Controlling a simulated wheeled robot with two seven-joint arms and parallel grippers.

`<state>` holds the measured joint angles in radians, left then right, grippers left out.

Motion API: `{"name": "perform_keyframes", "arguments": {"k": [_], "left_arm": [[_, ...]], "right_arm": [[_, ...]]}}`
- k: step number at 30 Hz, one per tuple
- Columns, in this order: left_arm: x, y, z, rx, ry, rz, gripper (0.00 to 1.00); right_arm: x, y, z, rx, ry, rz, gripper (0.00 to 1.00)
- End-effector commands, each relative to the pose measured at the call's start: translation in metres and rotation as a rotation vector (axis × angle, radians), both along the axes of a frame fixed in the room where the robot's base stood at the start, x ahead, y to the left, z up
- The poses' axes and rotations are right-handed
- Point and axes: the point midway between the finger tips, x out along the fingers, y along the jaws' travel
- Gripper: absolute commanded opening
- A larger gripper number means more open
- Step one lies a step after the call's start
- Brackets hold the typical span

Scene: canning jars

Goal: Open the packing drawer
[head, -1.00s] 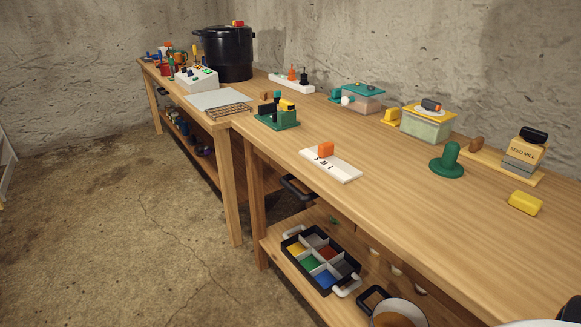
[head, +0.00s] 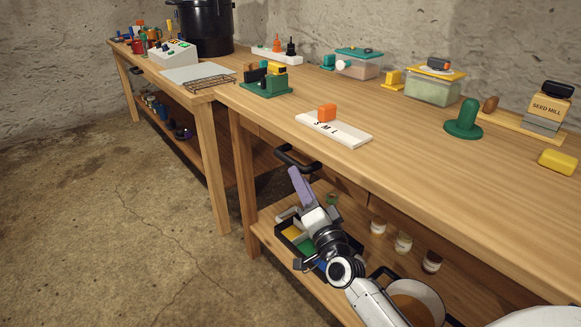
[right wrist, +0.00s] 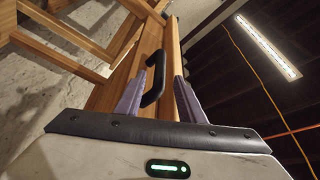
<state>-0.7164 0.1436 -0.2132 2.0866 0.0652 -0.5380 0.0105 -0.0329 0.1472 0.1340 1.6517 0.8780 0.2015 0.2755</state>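The packing drawer's black bar handle (head: 297,158) shows under the front edge of the wooden bench, near its left end. The drawer front is mostly hidden beneath the bench top, and no gap shows around it. In the head view my right gripper (head: 296,176) reaches up to the handle from below. In the right wrist view the handle (right wrist: 154,78) lies between the two purple fingers of the right gripper (right wrist: 158,90). The fingers are spread, with space visible beside the bar, so the gripper is open. My left gripper is not in view.
A lower shelf holds a black tray (head: 280,225) of coloured compartments, partly behind my arm, several jars (head: 403,242) and a pot (head: 418,300). A white S-M-L board (head: 345,132) with an orange block sits above on the bench. Open floor lies left.

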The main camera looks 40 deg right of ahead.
Motion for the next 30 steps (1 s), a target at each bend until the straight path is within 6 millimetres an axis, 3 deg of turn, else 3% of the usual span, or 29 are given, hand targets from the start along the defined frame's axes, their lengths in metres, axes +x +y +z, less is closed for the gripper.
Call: {"name": "perform_keyframes", "arguments": {"k": [6,12,24,30], "left_arm": [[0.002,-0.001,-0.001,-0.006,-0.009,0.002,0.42],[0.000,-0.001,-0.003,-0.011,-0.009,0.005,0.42],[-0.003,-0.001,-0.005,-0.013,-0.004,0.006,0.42],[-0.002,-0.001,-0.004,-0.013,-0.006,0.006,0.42]], "right_arm": [[0.041,-0.010,0.009,-0.002,-0.001,0.001,0.36],[0.065,-0.016,0.014,-0.003,0.002,0.002,0.36],[0.072,-0.018,0.016,-0.004,0.003,0.002,0.36],[0.072,-0.018,0.016,-0.004,0.003,0.002,0.02]]}}
